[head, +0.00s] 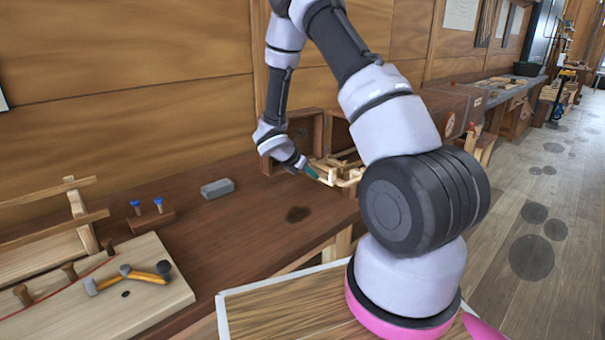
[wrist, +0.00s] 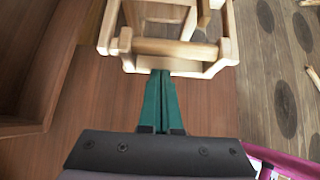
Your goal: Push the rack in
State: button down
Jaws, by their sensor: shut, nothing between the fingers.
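The rack (head: 343,168) is a pale wooden frame with bars. In the head view it sits at the right part of the dark bench, in front of the wooden box, partly hidden by my arm. It also shows at the top of the wrist view (wrist: 180,48). My gripper (head: 312,173) has green fingers that are shut and empty. In the wrist view the fingertips (wrist: 161,74) are at the near rail of the rack; I cannot tell whether they touch it. The open wooden box (head: 290,140) stands against the wall beside the rack.
A grey block (head: 217,188) lies on the bench (head: 250,226). At the left are a hammer (head: 128,277) on a pale board and two blue-topped pegs (head: 147,208) in a small block. The bench between the grey block and the rack is mostly clear.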

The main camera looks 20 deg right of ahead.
aim_at(341, 164)
jog(key=shift+w+d, duration=0.3)
jog(key=shift+d, duration=0.4)
jog(key=shift+d, duration=0.1)
jog(key=w+d, duration=0.1)
jog(key=d, duration=0.3)
jog(key=w+d, duration=0.2)
jog(key=d, duration=0.2)
jog(key=w+d, duration=0.2)
jog(key=d, duration=0.2)
jog(key=shift+d, duration=0.25)
jog(key=shift+w+d, duration=0.2)
jog(key=shift+d, duration=0.3)
